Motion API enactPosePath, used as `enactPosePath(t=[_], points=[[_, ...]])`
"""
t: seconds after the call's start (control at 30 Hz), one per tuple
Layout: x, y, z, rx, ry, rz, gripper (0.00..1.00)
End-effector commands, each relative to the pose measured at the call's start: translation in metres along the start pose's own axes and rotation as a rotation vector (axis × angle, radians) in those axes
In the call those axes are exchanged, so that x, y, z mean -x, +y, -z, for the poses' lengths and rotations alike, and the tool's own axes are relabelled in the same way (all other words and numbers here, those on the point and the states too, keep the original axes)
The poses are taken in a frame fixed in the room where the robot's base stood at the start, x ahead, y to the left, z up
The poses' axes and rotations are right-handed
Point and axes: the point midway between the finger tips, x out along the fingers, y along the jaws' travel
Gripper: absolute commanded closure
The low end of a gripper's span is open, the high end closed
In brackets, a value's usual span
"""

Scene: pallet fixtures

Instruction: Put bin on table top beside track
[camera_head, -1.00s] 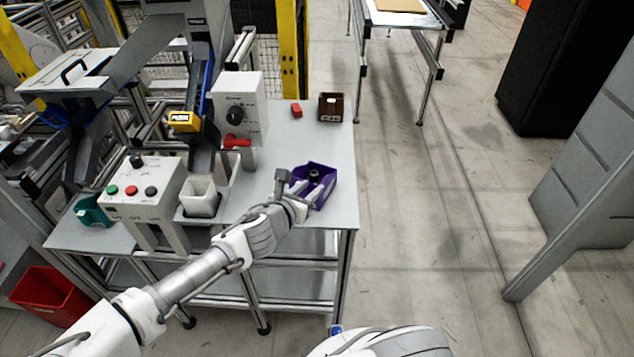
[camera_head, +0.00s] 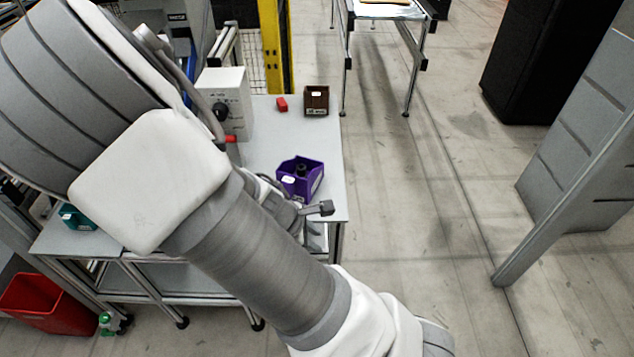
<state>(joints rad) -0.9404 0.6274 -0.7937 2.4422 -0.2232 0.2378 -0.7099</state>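A purple bin (camera_head: 312,182) stands upright on the grey table top (camera_head: 262,150), near its right edge. A dark round object (camera_head: 301,169) shows inside it, and a pale label is on its front. My gripper (camera_head: 313,228) is just in front of and below the bin in the picture, near the table's front right corner. It appears apart from the bin. Its fingers are small and partly hidden, so their opening is unclear. My arm covers the left and middle of the table, and I cannot make out the track there.
A teal bin (camera_head: 76,217) is at the left, and a red bin (camera_head: 45,303) is on the floor. Open floor lies right.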

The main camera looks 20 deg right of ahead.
Motion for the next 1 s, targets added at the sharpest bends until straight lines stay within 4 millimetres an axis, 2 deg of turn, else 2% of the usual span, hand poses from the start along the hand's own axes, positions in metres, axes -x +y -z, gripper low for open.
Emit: enactPosePath(t=[0.23, 0.47, 0.77, 1.0], points=[[0.049, -0.006, 0.004, -0.327, 0.180, 0.153, 0.65], [0.108, 0.000, -0.009, -0.592, 0.323, 0.242, 0.65], [0.189, 0.006, -0.051, -0.905, 0.480, 0.275, 0.65], [0.243, -0.005, -0.092, -1.126, 0.566, 0.235, 0.65]])
